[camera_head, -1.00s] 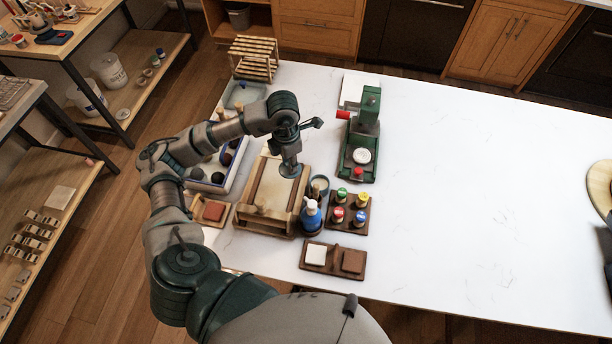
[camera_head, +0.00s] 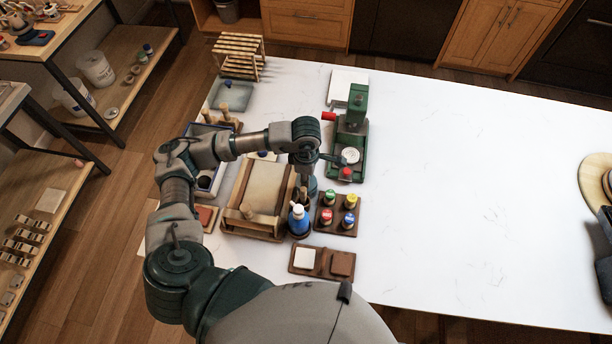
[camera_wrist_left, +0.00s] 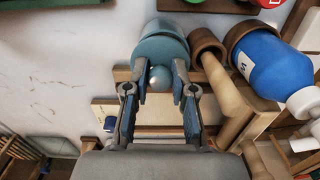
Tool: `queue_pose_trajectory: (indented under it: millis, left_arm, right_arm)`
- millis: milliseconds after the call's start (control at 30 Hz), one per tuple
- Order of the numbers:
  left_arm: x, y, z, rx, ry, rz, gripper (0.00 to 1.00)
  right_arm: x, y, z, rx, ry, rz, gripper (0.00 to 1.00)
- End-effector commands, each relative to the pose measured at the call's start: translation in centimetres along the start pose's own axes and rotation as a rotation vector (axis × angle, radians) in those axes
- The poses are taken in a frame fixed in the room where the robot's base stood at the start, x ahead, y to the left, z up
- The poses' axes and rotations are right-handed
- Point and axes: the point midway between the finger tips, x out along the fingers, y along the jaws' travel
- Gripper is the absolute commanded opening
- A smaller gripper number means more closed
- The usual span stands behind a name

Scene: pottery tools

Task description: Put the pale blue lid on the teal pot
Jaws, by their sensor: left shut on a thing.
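My left gripper (camera_head: 304,182) points down beside the blue bottle (camera_head: 299,221). In the left wrist view the gripper (camera_wrist_left: 159,78) is shut on the round knob of the pale blue lid (camera_wrist_left: 160,50), with a finger on each side. The teal pot (camera_wrist_left: 163,27) shows just beyond the lid, in line with it. In the head view the pot (camera_head: 313,185) is mostly hidden behind my gripper. I cannot tell whether the lid touches the rim or hangs just above it. My right gripper is not in view.
A wooden box (camera_head: 257,187) stands left of the gripper. A rack of small coloured bottles (camera_head: 325,228) stands to the right, and a green press (camera_head: 353,140) behind it. A two-block holder (camera_head: 321,261) lies in front.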

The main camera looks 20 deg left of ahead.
Motion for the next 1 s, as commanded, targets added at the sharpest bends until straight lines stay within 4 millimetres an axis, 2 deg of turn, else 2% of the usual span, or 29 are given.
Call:
queue_pose_trajectory:
  millis: [100, 233, 267, 300, 367, 733, 867, 1000]
  left_arm:
    - [0.9, -0.1, 0.2, 0.002, 0.000, 0.001, 0.00]
    - [1.0, -0.1, 0.1, 0.001, -0.001, -0.001, 0.00]
    - [1.0, 0.0, 0.0, 0.001, -0.001, -0.001, 0.27]
    - [1.0, 0.0, -0.1, 0.001, -0.002, -0.002, 0.37]
    - [1.0, 0.0, -0.2, 0.000, -0.002, -0.002, 0.50]
    - [0.4, 0.1, -0.1, 0.000, -0.004, 0.001, 0.50]
    - [-1.4, 0.1, -0.1, 0.002, -0.005, 0.004, 0.50]
    - [-4.6, 0.1, 0.1, 0.002, -0.004, 0.006, 0.50]
  right_arm:
    - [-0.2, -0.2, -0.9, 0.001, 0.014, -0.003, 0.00]
    - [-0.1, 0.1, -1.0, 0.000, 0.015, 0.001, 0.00]
    - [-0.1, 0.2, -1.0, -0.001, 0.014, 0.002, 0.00]
    - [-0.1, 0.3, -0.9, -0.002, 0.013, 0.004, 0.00]
    - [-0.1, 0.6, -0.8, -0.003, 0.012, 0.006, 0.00]
    - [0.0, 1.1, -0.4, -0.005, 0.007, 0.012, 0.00]
    - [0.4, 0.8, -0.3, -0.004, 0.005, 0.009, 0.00]
    - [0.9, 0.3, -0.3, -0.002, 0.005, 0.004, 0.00]
